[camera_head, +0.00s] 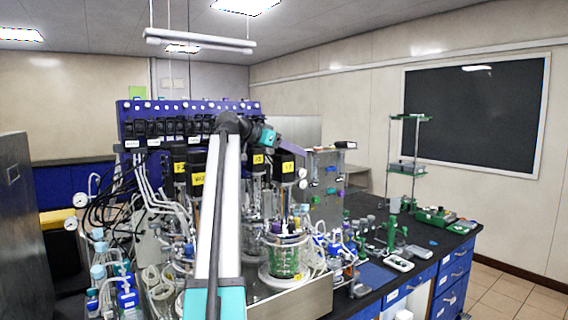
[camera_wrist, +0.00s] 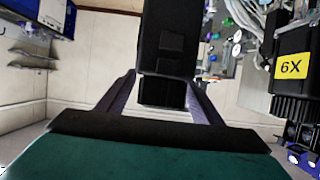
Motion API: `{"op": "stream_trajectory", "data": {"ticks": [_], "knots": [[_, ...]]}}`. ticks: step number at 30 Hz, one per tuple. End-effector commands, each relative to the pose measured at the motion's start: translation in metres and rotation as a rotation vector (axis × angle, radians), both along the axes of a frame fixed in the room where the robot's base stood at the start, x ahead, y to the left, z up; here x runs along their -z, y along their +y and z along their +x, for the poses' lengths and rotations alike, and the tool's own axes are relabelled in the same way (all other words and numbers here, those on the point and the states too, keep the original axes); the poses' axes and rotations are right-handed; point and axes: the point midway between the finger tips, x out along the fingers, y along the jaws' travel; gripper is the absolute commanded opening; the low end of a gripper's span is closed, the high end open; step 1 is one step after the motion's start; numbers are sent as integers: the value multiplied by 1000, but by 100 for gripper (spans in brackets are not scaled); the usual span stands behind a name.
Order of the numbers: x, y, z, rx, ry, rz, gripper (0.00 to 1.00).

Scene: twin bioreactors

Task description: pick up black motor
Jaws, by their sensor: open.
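In the wrist view, a tall black motor (camera_wrist: 172,38) comes down from the top edge, and its lower end lies between the two fingers of my gripper (camera_wrist: 163,92). The fingers are apart, one on each side of it. I cannot tell whether they touch it. In the head view, my gripper (camera_head: 274,140) shows as a teal and dark part at the end of my arm. It is close above a black motor (camera_head: 288,164) with a yellow label, on top of a glass vessel (camera_head: 284,262). The fingertips are hard to make out there.
Another black motor with a yellow 6X label (camera_wrist: 292,66) is at the right in the wrist view. More labelled motors (camera_head: 197,179) stand left of my gripper, partly behind my arm. Tubes and cables crowd the left. A blue-purple rack (camera_head: 190,106) of black units is behind.

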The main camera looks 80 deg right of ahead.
Motion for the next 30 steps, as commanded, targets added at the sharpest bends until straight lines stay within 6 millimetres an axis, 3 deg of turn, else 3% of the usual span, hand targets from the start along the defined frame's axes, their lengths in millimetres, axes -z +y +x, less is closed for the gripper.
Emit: {"op": "stream_trajectory", "data": {"ticks": [20,30], "knots": [[4,-6,-7,0,-1,-1,60],[4,-6,-7,1,0,0,6]]}}
